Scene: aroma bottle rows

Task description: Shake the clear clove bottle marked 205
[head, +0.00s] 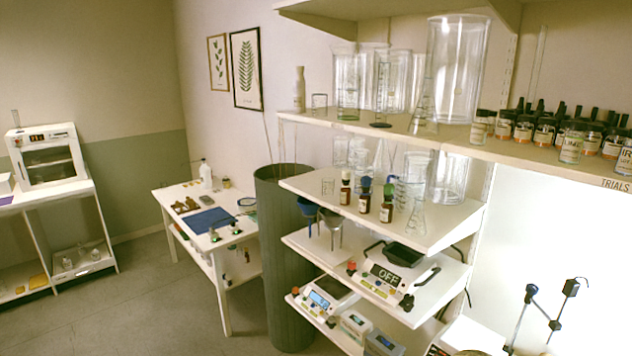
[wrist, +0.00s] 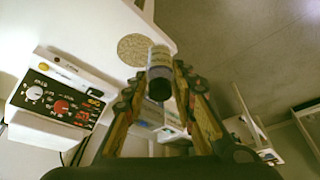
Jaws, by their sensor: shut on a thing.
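In the wrist view my gripper (wrist: 160,84) is shut on a small bottle (wrist: 159,62) with a dark cap and a pale label band. The cap end faces the camera, between the two fingers. The writing on the label is too blurred to read, so I cannot tell the 205 or the clove name. The bottle appears held beside the edge of a white surface. In the head view, rows of clear bottles with dark caps and labels (head: 545,133) stand on the right of the upper shelf. One front bottle (head: 570,147) seems to read LIME.
The upper shelf edge (head: 617,184) reads TRIALS. In the wrist view, a round speckled mat (wrist: 133,48) lies by the bottle and a device with knobs (wrist: 60,99) is at left. In the head view, brown bottles (head: 365,203), glassware and scales (head: 388,275) fill the lower shelves.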

